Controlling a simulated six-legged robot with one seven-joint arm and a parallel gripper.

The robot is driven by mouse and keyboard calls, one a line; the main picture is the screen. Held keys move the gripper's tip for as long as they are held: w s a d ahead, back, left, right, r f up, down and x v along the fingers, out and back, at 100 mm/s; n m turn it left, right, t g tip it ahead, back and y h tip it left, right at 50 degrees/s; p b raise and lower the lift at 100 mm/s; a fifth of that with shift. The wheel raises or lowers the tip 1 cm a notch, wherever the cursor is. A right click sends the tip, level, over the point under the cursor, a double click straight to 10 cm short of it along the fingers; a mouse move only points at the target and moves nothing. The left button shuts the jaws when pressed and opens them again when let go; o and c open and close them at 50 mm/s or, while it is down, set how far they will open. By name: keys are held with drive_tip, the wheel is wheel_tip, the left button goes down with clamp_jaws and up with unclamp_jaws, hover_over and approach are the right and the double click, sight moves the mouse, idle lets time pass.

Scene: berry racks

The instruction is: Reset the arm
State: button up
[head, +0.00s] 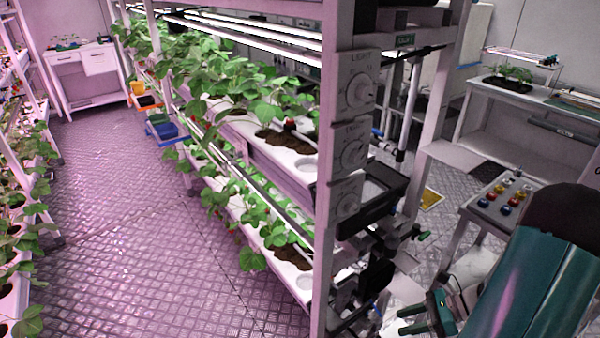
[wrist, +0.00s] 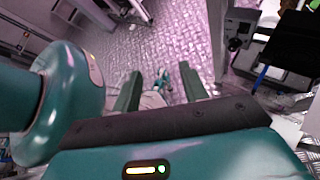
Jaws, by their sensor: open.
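My gripper (head: 404,321) is low at the bottom right of the head view, beside the end post of the plant rack. My teal arm fills the lower right corner. In the wrist view my gripper (wrist: 160,72) shows two green fingers spread apart. I see nothing held between them. Textured metal floor shows beyond the fingertips.
The near plant rack (head: 322,200) has a post with dials (head: 353,150) close to my gripper. A table with coloured knobs (head: 480,208) stands near my arm. The aisle floor (head: 130,200) on the left is clear. A white desk (head: 85,75) stands far back.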

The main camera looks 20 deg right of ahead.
drive_tip(key=s+a+r+n+h, duration=0.1)
drive_tip(key=a+r+n+h, duration=0.4)
drive_tip(key=a+r+n, duration=0.6)
drive_tip(key=s+a+r+n+t+h, duration=0.1)
drive_tip(key=a+r+n+h, duration=0.5)
drive_tip(key=a+r+n, duration=0.5)
wheel_tip(320, 180, up, 6)
drive_tip(key=n, duration=0.3)
drive_tip(key=shift+a+f+t, duration=0.2)
drive_tip(key=shift+a+t, duration=0.1)
drive_tip(key=shift+c, duration=0.7)
drive_tip(key=shift+a+n, duration=0.2)
drive_tip(key=shift+n, duration=0.1)
